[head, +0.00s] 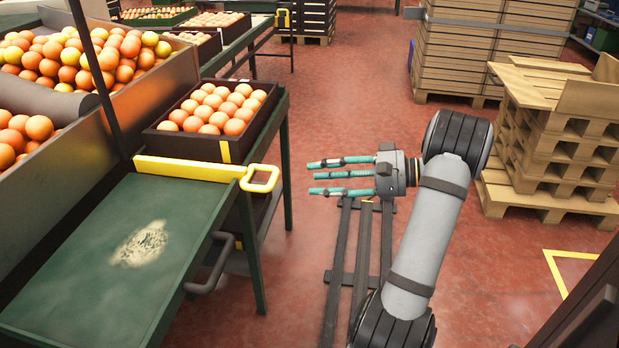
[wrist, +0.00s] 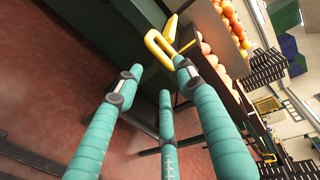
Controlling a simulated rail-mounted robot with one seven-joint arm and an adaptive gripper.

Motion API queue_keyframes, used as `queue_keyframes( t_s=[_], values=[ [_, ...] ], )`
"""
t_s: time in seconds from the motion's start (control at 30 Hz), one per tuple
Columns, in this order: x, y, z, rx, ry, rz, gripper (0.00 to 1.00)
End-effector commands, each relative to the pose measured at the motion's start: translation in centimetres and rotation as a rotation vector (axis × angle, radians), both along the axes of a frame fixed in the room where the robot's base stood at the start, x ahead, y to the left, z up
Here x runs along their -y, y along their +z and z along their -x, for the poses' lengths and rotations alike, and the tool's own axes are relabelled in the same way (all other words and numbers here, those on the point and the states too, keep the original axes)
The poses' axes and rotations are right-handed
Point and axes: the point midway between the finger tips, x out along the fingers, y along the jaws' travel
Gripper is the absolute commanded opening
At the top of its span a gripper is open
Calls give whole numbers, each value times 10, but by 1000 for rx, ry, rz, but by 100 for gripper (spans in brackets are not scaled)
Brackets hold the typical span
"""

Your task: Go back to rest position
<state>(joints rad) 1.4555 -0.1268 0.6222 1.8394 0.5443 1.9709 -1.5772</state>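My gripper (head: 325,177) has teal fingers and hangs over the red floor, to the right of the green table (head: 110,270). Its fingers point left in the head view, toward the crate of oranges and the yellow handle. In the wrist view the fingers of my gripper (wrist: 160,85) are spread apart with nothing between them. The gripper touches nothing that I can see.
A yellow handle (head: 262,178) juts from the table edge, and also shows in the wrist view (wrist: 160,45). Wooden pallets (head: 560,150) stand at right. Open floor lies between.

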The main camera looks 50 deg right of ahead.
Motion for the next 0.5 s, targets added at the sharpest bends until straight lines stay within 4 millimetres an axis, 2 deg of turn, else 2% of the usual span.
queue_keyframes(
  t_s=[0.33, 0.5],
  values=[
    [0, 0, 0, 0, 1, 0, 38],
    [-7, -2, -10, -1, 5, -1, 38]
  ],
)
